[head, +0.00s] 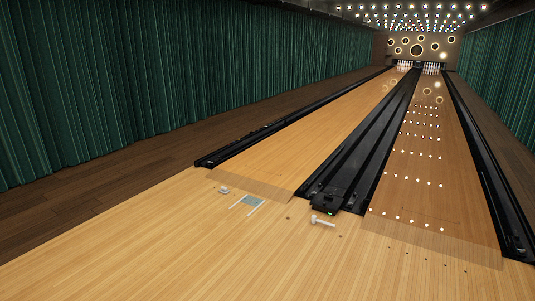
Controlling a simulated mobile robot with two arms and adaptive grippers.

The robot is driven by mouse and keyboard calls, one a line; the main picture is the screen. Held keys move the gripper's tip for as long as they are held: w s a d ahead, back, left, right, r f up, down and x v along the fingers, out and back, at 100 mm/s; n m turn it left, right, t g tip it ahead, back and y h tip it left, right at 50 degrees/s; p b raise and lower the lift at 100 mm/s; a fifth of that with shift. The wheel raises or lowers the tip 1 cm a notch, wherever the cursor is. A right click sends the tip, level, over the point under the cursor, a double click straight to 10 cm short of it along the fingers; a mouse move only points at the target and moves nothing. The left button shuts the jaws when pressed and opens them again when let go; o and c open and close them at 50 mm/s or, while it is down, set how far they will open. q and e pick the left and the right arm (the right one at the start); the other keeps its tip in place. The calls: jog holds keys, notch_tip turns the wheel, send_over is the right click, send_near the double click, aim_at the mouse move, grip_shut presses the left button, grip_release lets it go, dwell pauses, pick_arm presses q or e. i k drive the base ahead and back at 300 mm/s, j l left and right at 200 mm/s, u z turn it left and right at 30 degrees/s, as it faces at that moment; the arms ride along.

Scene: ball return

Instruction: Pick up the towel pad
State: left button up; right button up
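A small flat grey-blue square, which looks like the towel pad (252,201), lies at the near end of the left bowling lane. White strips lie along its sides, and it is too small to tell whether they are part of it. Neither of my grippers shows in the head view, and nothing is seen touching the pad.
A small whitish block (223,189) lies just left of the pad. A white T-shaped item (322,221) lies to the right, near a black box with a green light (329,206) at the end of the gutter divider (364,150). The wooden floor in front (150,250) is clear.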

aim_at(224, 189)
jog(key=i+j+u, duration=0.15)
jog(key=i, duration=0.8)
jog(key=i+l+u, duration=0.15)
jog(key=i, duration=0.75)
jog(key=i+l+u, duration=0.15)
jog(key=i, duration=2.2)
jog(key=i+u, duration=0.1)
jog(key=i, duration=1.3)
